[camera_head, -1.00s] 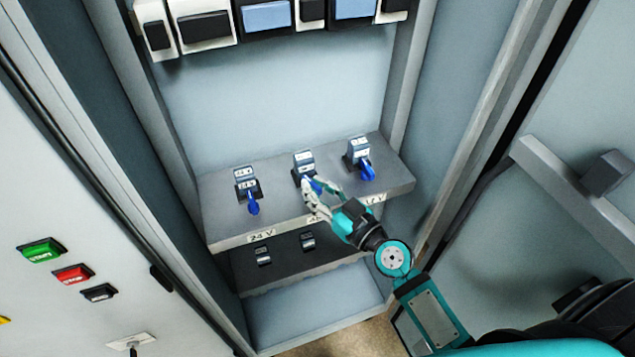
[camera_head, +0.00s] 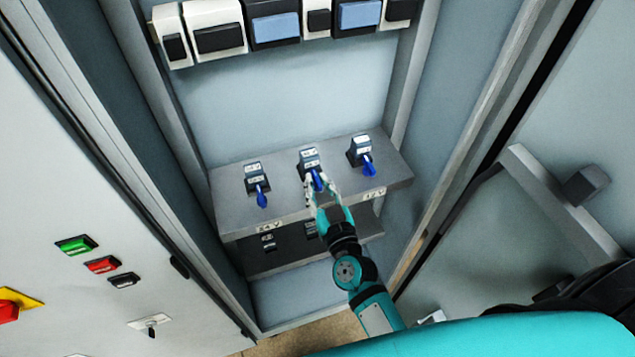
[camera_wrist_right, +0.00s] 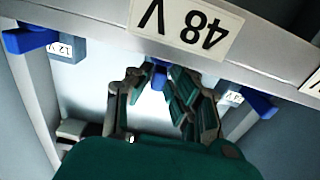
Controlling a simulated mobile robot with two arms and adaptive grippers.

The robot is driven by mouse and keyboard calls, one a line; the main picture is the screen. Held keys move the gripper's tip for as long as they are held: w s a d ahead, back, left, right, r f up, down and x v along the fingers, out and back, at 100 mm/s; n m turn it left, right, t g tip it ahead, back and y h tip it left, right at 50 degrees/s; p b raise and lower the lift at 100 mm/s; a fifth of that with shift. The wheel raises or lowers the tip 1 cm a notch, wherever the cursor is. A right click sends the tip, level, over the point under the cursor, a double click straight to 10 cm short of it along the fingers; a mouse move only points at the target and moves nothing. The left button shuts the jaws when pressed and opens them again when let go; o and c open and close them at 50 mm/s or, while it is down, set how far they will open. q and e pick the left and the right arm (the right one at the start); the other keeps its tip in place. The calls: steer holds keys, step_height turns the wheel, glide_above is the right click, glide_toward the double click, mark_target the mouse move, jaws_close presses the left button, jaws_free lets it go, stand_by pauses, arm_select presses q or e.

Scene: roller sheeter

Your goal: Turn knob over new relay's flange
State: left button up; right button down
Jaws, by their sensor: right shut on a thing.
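Three relays with blue knobs stand in a row on a grey shelf (camera_head: 228,215) in the cabinet. The middle relay (camera_head: 309,160) has its blue knob (camera_head: 317,180) between the fingers of my right gripper (camera_head: 321,190), which is shut on it. In the right wrist view the knob (camera_wrist_right: 158,76) shows between the fingertips (camera_wrist_right: 158,88), below an upside-down "48 V" label (camera_wrist_right: 187,25). The left relay (camera_head: 257,176) and the right relay (camera_head: 360,150) each have a knob pointing towards the front. The middle relay's flange is too small and covered to make out. My left gripper is out of view.
A lower shelf (camera_head: 285,256) carries small dark relays. A row of white and blue switches (camera_head: 275,25) is above. The left panel has green (camera_head: 76,245), red and black buttons. Cabinet side walls flank the shelf closely; the space above it is open.

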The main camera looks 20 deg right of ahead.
steer(key=shift+d, duration=0.2)
steer(key=c, duration=1.4)
jaws_free()
steer(key=shift+o, duration=0.2)
steer(key=shift+d, duration=0.1)
steer(key=shift+s, duration=0.1)
steer(key=shift+s, duration=0.35)
steer(key=s, duration=1.1)
steer(key=shift+d+f, duration=0.1)
steer(key=shift+f, duration=0.05)
